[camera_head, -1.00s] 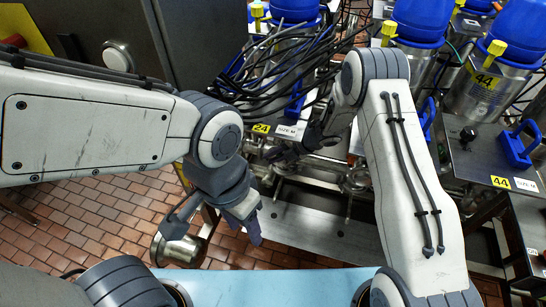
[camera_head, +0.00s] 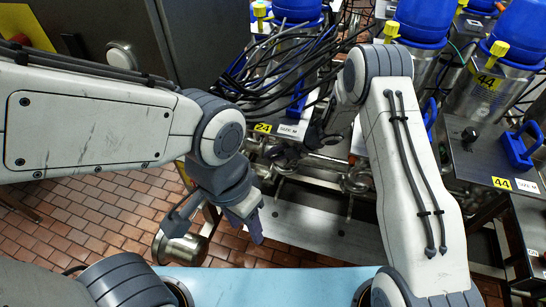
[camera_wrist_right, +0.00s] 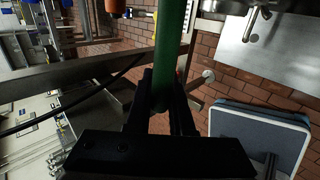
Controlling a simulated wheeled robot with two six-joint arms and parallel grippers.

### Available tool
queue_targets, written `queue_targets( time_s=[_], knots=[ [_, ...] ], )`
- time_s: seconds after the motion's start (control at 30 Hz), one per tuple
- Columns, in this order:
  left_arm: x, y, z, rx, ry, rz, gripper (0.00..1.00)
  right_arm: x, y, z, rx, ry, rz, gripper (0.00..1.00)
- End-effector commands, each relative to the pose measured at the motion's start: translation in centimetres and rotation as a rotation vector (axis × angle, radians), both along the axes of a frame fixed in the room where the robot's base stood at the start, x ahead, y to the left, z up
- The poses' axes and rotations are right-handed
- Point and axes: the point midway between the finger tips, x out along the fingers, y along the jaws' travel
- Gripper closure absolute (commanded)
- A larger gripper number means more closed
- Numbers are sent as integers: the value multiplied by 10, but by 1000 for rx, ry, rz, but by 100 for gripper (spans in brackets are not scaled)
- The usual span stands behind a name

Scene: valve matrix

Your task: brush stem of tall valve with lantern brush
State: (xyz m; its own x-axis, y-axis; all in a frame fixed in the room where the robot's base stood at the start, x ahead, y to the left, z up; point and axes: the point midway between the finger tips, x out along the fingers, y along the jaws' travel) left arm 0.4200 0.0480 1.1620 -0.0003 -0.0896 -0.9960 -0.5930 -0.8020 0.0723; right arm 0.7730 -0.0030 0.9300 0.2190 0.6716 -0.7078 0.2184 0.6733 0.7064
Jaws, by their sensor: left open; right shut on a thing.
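My right gripper (camera_head: 288,152) is partly hidden behind my own right arm in the head view, low beside valve pipework. In the right wrist view its fingers (camera_wrist_right: 160,100) are shut on a green rod (camera_wrist_right: 172,40), which looks like the handle of the lantern brush. The brush head is not clearly visible. My left gripper (camera_head: 252,222) hangs open and empty over the grey metal base, left of the pipework. Metal valve fittings (camera_head: 352,182) show beside the right gripper. I cannot tell which one is the tall valve's stem.
Black cables (camera_head: 285,70) tangle above the pipework. Blue-capped metal cylinders (camera_head: 482,90), one labelled 44, stand at right. A dark cabinet (camera_head: 205,45) is behind at left. Brick floor (camera_head: 85,215) is open at lower left.

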Motion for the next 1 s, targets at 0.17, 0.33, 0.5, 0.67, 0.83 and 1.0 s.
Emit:
queue_targets(
  time_s=[0.17,0.33,0.5,0.67,0.83,1.0],
  knots=[
    [0,0,1,0,0,0,50,3,-1,0,0,1,1,100],
    [0,0,-3,0,0,0,50,-2,1,-2,0,1,1,100],
    [0,0,-8,0,0,0,50,-10,3,-4,0,1,1,100],
    [0,0,-8,0,0,0,50,-12,4,-3,0,0,0,100],
    [0,0,-7,0,0,0,50,-7,2,-4,0,-1,1,100],
    [0,0,-6,0,0,0,50,0,0,-6,1,-1,1,100]
  ],
)
